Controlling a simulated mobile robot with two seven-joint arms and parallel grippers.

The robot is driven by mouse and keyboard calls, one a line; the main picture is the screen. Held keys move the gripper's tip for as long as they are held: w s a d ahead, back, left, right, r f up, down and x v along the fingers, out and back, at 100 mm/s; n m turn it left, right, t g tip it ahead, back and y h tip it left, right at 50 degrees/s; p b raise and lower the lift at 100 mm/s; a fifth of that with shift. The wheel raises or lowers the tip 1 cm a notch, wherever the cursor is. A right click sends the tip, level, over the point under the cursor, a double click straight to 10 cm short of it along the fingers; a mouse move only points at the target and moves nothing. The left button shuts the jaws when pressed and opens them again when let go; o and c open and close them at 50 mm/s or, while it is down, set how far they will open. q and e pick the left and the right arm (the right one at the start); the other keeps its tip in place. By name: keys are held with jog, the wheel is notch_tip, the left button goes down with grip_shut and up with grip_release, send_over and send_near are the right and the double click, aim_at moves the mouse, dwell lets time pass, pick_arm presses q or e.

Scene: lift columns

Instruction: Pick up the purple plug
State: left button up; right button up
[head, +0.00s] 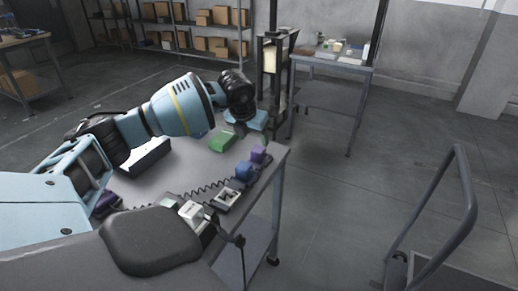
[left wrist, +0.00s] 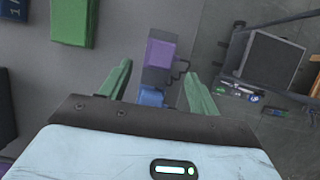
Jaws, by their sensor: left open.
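The purple plug (head: 258,153) stands near the right edge of the grey table (head: 180,172), just behind a blue plug (head: 244,170). In the left wrist view the purple plug (left wrist: 160,53) shows in the gap between the fingers, toward their far ends, with the blue plug (left wrist: 151,97) nearer the palm. My left gripper (head: 240,130) hangs over the table's far right part, behind and left of the purple plug. Its two green fingers (left wrist: 158,70) are apart, with nothing gripped. My right gripper does not show.
A green block (head: 222,142) lies left of the purple plug. A small device with a coiled black cord (head: 228,199) sits at the near edge. A narrow stand (head: 272,75) and a second table (head: 330,64) are beyond. Floor right of the table is open up to a cart handle (head: 465,190).

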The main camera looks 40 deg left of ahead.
aim_at(259, 148)
pick_arm(q)
jog(key=shift+x, duration=3.9)
jog(key=shift+d, duration=0.1)
jog(key=c, duration=1)
jog(key=shift+r, duration=0.1)
jog(key=shift+w+r, duration=0.1)
jog(key=shift+r, duration=0.4)
notch_tip(259, 148, up, 2)
jog(key=shift+r, duration=0.1)
jog(key=s+a+b, duration=0.1)
jog(key=s+a, duration=0.3)
jog(key=s, duration=0.3)
jog(key=s+a+r+b, duration=0.1)
jog(key=s+a, duration=0.3)
jog(key=s, duration=0.3)
jog(key=shift+r, duration=0.35)
